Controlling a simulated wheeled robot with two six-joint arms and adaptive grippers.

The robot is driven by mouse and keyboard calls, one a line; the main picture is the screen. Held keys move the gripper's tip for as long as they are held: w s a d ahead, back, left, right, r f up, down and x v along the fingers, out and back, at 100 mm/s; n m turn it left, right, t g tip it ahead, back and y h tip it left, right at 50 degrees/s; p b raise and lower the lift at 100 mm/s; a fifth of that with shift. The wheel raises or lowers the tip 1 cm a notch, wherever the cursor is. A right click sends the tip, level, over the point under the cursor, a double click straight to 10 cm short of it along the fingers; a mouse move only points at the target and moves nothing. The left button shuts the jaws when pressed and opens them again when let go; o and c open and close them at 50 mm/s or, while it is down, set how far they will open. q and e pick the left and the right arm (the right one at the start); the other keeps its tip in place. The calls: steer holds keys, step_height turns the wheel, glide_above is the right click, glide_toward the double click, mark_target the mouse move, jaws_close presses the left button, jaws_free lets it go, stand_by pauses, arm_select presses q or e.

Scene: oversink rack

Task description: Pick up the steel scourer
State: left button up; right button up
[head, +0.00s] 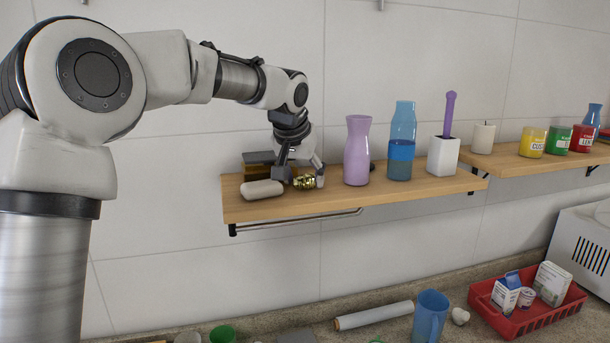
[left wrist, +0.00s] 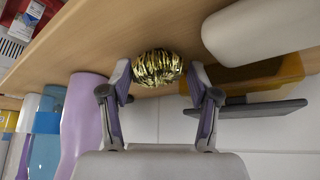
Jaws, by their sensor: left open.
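The steel scourer (head: 306,182) is a shiny gold, ridged ball on the wooden shelf (head: 340,196), near its left end. In the left wrist view the scourer (left wrist: 157,66) lies between the fingertips. My left gripper (head: 301,175) is open and points down over the scourer, with one finger on each side. In the left wrist view the left finger (left wrist: 158,78) pair shows small gaps or light contact at the ball's sides; I cannot tell which. In the head view the fingers partly cover the scourer. My right gripper is not in view.
A pale rounded block (head: 262,189) lies just left of the scourer, and an amber-and-dark object (head: 257,158) sits behind. A purple vase (head: 357,150) and blue bottle (head: 401,140) stand to the right. A rail (head: 300,221) runs under the shelf; the wall is close behind.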

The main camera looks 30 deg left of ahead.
mark_target(304, 178)
arm_select(q)
steer(key=shift+w+a+f, duration=0.15)
steer(key=shift+a+f, duration=0.05)
steer(key=shift+d+r, duration=0.1)
steer(key=shift+s+d+r, duration=0.15)
steer(key=shift+s+d, duration=0.1)
steer(key=shift+d, duration=0.1)
steer(key=c, duration=0.6)
steer(key=shift+c, duration=0.5)
steer(key=shift+w+a+r, duration=0.15)
steer(key=shift+a+r, duration=0.05)
steer(key=shift+r, duration=0.3)
step_height(304, 178, up, 9)
steer(key=shift+b, duration=0.45)
